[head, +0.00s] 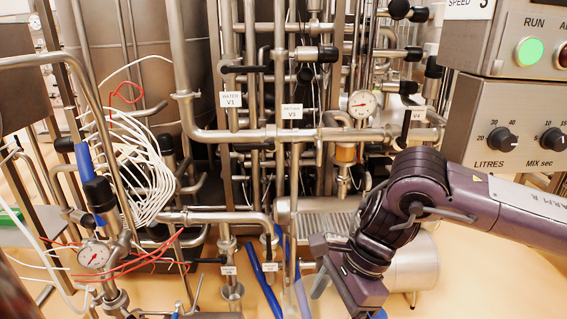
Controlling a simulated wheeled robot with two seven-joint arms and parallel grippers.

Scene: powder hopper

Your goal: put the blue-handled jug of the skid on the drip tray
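My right arm comes in from the right, and its dark purple gripper (335,280) is low in front of the pipework. The fingertips are not clear, and I cannot tell whether it is open or shut. A steel cylindrical vessel (420,265) lies partly hidden behind my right wrist. It may be the jug, but no blue handle on it is clear. Blue bars (264,278) show left of the gripper, and I cannot tell what they belong to. My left gripper is out of view.
Dense steel pipes and valves fill the middle. Pressure gauges (363,103) stick out. A control panel (510,125) with dials and a green lamp stands at the right. Loose white hoses (135,165) and red wires hang at the left. The tan floor (480,285) is clear at lower right.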

